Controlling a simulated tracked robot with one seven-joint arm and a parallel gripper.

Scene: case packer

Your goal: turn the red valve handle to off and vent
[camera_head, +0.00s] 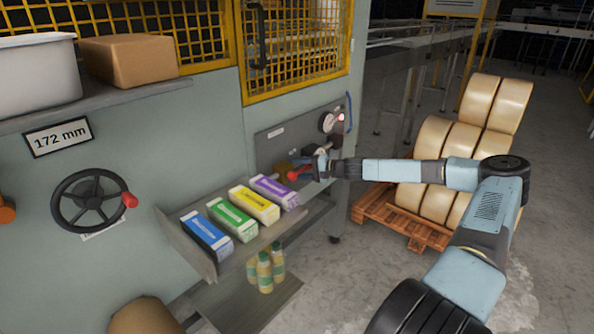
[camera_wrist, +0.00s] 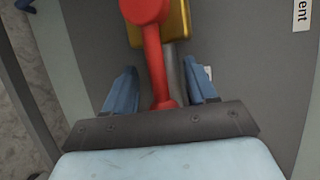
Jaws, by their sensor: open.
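The red valve handle (camera_wrist: 152,50) shows in the wrist view as a red lever on a yellow valve body (camera_wrist: 178,22). It runs down between the two blue fingers of my gripper (camera_wrist: 160,88). The fingers stand apart on either side of the lever, with a gap visible at each side. In the head view the red handle (camera_head: 299,174) is partly hidden by my gripper (camera_head: 314,168), beside the grey panel.
A round gauge (camera_head: 328,122) and a blue hose (camera_head: 349,112) are above my gripper. A sloped shelf (camera_head: 205,262) with several coloured cartons lies below left. A black handwheel (camera_head: 88,200) is on the left wall. A pallet (camera_head: 400,225) with cream rolls stands behind my arm.

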